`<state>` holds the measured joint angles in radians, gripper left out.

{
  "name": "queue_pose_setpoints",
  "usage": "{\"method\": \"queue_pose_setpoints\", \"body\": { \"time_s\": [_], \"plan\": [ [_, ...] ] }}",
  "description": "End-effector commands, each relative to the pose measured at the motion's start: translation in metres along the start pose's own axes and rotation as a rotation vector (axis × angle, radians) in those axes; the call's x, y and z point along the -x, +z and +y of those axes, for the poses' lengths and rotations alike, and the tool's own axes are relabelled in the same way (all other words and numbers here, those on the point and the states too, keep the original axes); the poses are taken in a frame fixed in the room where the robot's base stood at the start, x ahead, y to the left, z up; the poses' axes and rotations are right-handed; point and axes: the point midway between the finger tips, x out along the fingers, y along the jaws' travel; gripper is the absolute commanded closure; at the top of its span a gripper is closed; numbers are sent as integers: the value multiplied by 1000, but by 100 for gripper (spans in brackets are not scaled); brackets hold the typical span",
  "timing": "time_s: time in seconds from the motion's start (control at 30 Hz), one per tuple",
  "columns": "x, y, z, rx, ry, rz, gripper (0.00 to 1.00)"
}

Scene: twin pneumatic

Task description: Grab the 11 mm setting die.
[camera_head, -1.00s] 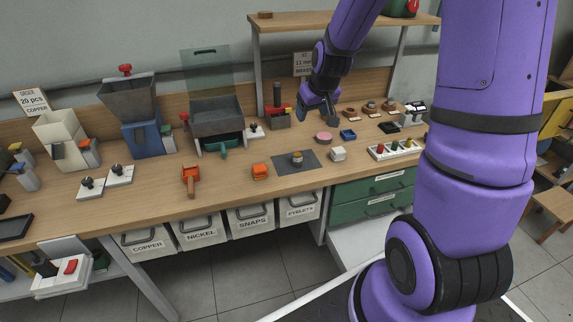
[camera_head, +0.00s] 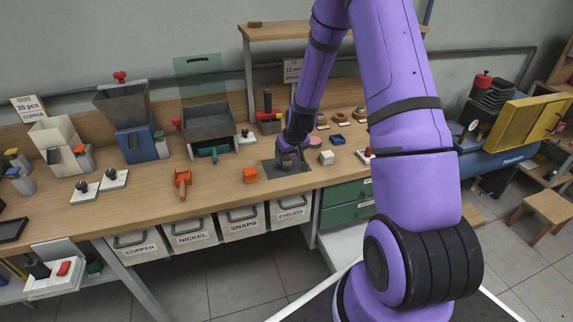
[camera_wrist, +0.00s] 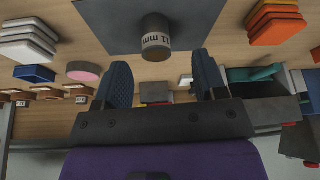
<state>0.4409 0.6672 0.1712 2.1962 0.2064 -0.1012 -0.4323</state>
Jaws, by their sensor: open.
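The 11 mm setting die (camera_wrist: 155,40) is a short dark cylinder with a pale band reading "11 mm". It stands on a dark grey mat (camera_wrist: 112,28) on the workbench. In the wrist view my gripper (camera_wrist: 162,75) is open. Its two dark blue fingers point toward the die, which shows between and beyond their tips, apart from them. In the head view my gripper (camera_head: 290,145) is low over the mat (camera_head: 296,168) and hides most of the die.
An orange stack (camera_head: 250,175) and a white stack (camera_head: 326,157) stand either side of the mat. A pink disc (camera_wrist: 84,70) and a blue tray (camera_wrist: 35,73) are close by. An orange-handled tool (camera_head: 182,182) lies further left. Bare bench lies in front of the mat.

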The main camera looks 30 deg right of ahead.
Motion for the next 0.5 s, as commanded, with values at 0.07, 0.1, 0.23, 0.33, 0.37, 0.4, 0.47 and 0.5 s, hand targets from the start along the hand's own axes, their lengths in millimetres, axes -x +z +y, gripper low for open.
{"method": "queue_pose_setpoints", "body": {
  "time_s": [0.07,0.1,0.23,0.33,0.37,0.4,0.47,0.5],
  "plan": [
    [-4,0,0,0,0,0,35],
    [-5,0,0,1,0,0,35],
    [-14,1,1,1,-1,-2,35],
    [-27,1,3,0,-1,-2,35],
    [-31,1,4,0,-1,-2,35],
    [-36,1,4,0,-1,-2,35],
    [-44,0,4,1,-1,-1,35],
    [-48,0,4,1,-1,-2,35]
  ]
}}
